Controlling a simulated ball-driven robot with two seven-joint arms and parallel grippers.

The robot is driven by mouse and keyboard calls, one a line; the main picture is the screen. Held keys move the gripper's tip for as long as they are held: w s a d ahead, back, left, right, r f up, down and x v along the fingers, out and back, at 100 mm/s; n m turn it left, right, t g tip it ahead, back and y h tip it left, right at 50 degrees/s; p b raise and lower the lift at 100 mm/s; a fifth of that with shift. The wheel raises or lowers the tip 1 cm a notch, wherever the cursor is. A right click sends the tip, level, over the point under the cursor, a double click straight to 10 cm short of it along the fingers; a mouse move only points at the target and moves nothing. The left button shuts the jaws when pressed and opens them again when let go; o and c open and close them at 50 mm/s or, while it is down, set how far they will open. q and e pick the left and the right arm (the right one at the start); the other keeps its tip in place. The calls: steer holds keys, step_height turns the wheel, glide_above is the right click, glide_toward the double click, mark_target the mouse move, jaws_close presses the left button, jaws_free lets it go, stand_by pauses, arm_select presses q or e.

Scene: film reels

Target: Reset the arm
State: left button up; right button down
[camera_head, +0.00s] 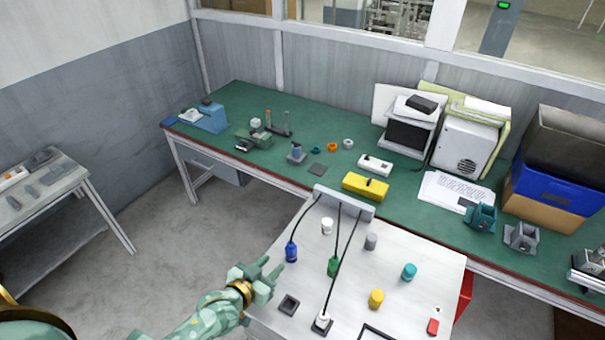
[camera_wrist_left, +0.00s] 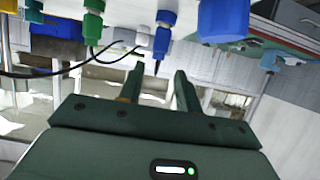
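My left gripper (camera_head: 271,268) comes in from the lower left, at the left edge of the white worktable (camera_head: 408,317). It is just left of the blue capped piece (camera_head: 291,252). In the left wrist view its two fingers (camera_wrist_left: 159,72) stand apart with nothing held between them. A blue connector (camera_wrist_left: 163,38) and a larger blue piece (camera_wrist_left: 223,18) show beyond the fingertips in that tilted view. A green piece (camera_head: 333,266) stands farther right on the worktable. My right gripper is not in view.
White (camera_head: 327,226), grey (camera_head: 371,242), teal (camera_head: 409,271) and yellow (camera_head: 376,299) pieces stand on the worktable. Black cables run from a grey bar (camera_head: 344,203). A cluttered green bench (camera_head: 235,100) lies behind. The floor (camera_head: 190,245) at left is clear up to a side table (camera_head: 75,185).

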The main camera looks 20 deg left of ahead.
arm_select(q)
steer(key=s+d+r+m+g+y, duration=0.1)
steer(key=s+d+r+m+g, duration=0.25)
steer(key=s+r, duration=0.2)
steer(key=s+a+r+m+g+y, duration=0.25)
steer(key=s+a+r+y, duration=0.35)
steer(key=s+r, duration=0.4)
steer(key=s+d+f+g+h+b, duration=0.1)
steer(key=f+b, duration=0.3)
steer(key=f, duration=0.8)
steer(key=s+d+f+n+g+h+b, duration=0.1)
steer(key=f+b, duration=0.2)
steer(key=f, duration=1)
steer(key=s+d+f+g+h+b, duration=0.15)
steer(key=f+b, duration=0.25)
steer(key=f, duration=0.8)
steer(key=s+f+n+g+h+b, duration=0.1)
steer(key=s+f+b, duration=0.3)
steer(key=s+f, duration=0.5)
steer(key=s+f+n+g+b, duration=0.1)
steer(key=s+f+b, duration=0.3)
steer(key=s+f, duration=0.6)
step_height(320, 180, down, 6)
steer(key=shift+s+a+r+n+g+h+b, duration=0.2)
steer(key=shift+n+g+h+b, duration=0.15)
steer(key=shift+n, duration=0.15)
